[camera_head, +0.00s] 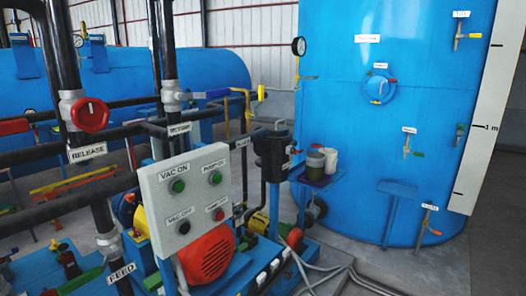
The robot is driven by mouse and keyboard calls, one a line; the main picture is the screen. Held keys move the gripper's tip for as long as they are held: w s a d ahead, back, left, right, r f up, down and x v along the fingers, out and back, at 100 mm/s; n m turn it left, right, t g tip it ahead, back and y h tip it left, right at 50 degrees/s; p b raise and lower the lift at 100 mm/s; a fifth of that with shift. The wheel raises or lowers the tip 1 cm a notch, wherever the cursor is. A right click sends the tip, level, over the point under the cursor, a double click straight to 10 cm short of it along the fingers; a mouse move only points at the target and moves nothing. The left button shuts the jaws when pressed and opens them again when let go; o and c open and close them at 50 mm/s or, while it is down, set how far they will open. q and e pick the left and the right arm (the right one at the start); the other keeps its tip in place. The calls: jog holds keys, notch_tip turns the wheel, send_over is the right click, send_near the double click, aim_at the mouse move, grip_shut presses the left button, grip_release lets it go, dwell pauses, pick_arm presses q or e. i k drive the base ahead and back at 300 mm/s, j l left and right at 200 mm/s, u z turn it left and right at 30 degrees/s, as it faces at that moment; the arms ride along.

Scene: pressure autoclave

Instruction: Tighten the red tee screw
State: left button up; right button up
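No part that I can clearly tell as the red tee screw shows. A small red piece (393,81) sits at the right edge of a round blue port on the big blue tank (340,130), but its shape is too small to tell. Another small reddish handle (433,231) is low on the tank's right side. A red round handwheel (90,115) is on the dark pipe above the RELEASE label at the left. Neither of my grippers is in view.
A white control box (185,200) with green and red buttons stands in front, above a red motor (206,254). Dark pipes fill the left. A black pot (272,155) and a small shelf with cups (318,182) stand by the tank. Hoses cross the floor.

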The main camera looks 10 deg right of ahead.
aim_at(296, 152)
jog(key=i+l+u, duration=0.45)
jog(key=l+u, duration=0.2)
jog(key=l, duration=0.2)
jog(key=i+l+u, duration=0.1)
jog(key=l, duration=0.25)
jog(key=i+l, duration=0.2)
jog(key=l, duration=0.15)
jog(key=i+l+u, duration=0.15)
jog(key=l, duration=0.2)
jog(key=i+l, duration=0.15)
jog(key=l, duration=0.25)
jog(key=i+l, duration=0.1)
jog(key=l, duration=0.35)
jog(key=i+l, duration=0.15)
jog(key=l, duration=0.25)
jog(key=i+l+u, duration=0.1)
jog(key=l, duration=0.35)
jog(key=i+l, duration=0.15)
jog(key=l, duration=0.25)
